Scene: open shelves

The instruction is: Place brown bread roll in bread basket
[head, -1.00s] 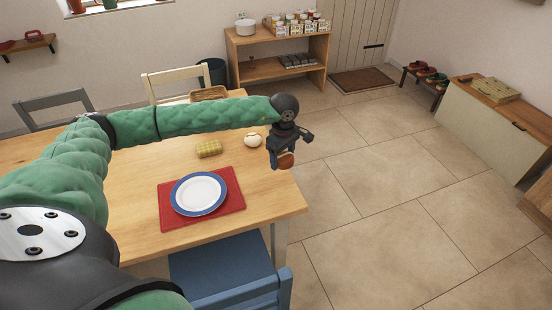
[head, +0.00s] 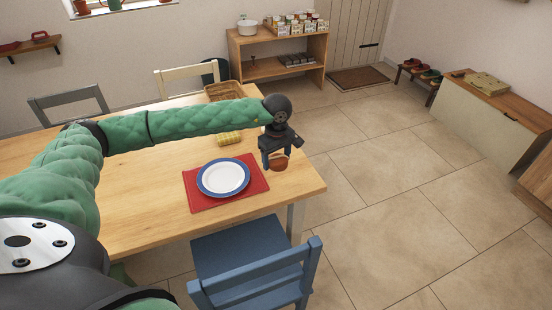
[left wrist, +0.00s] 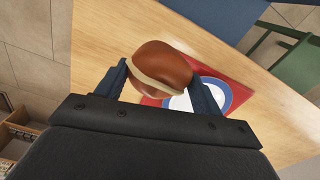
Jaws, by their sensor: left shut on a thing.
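My left gripper (head: 275,162) is shut on the brown bread roll (head: 279,164) and holds it over the right edge of the table. In the left wrist view the roll (left wrist: 161,68) sits between the two fingers (left wrist: 160,85), glossy brown with a pale band. A wicker basket (head: 222,90), likely the bread basket, stands at the table's far side behind my left forearm, which hides part of it. My right gripper is not in view.
A blue-rimmed white plate (head: 223,178) lies on a red placemat (head: 200,203) on the wooden table (head: 150,215). A yellow item (head: 229,138) lies behind it. A blue chair (head: 240,250) stands in front, a cream chair (head: 185,78) behind. Floor to the right is clear.

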